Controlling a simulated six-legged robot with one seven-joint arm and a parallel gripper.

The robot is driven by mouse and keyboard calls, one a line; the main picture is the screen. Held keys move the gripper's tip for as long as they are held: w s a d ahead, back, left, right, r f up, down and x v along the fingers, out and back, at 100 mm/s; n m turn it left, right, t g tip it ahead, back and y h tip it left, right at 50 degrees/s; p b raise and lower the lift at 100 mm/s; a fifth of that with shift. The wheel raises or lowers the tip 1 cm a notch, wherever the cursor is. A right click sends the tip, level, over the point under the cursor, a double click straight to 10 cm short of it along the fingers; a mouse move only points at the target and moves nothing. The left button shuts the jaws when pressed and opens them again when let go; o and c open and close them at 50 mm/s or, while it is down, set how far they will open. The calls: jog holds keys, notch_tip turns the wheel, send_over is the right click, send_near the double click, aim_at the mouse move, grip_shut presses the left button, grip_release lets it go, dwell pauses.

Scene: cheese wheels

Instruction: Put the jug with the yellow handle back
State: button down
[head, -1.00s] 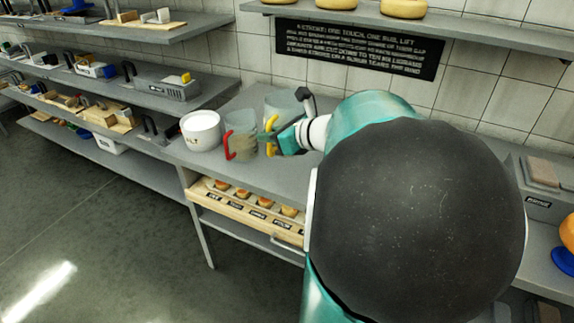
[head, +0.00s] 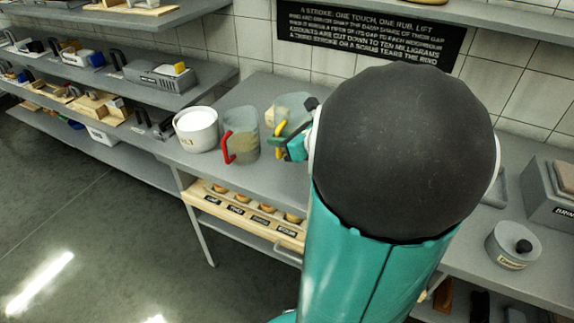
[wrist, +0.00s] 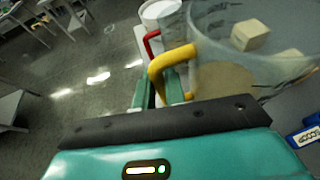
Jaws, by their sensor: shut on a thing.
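The clear jug with the yellow handle (head: 292,106) is on or just above the grey counter, right of the red-handled jug; I cannot tell if its base touches. My gripper (head: 288,148) is at its yellow handle, partly hidden by my arm. In the wrist view, the green fingers of my gripper (wrist: 160,94) are shut on the yellow handle (wrist: 168,62). The jug body (wrist: 222,75) fills the upper right, and pale blocks show inside or through it.
A red-handled jug (head: 243,138) stands close left, with a white tub (head: 197,130) beyond it. A drawer of small round items (head: 240,213) is below. A lidded grey pot (head: 512,245) and a grey box (head: 552,190) are at right. A sign (head: 370,35) hangs behind.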

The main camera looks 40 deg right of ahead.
aim_at(281, 156)
notch_tip(281, 156, down, 5)
jog(key=shift+r, duration=0.15)
jog(key=shift+s+f, duration=0.15)
jog(key=shift+f, duration=1.9)
jog(key=c, duration=1.9)
grip_release()
jog(key=shift+f, duration=0.2)
jog(key=o, duration=0.4)
jog(key=shift+o, duration=0.2)
jog(key=shift+r, duration=0.1)
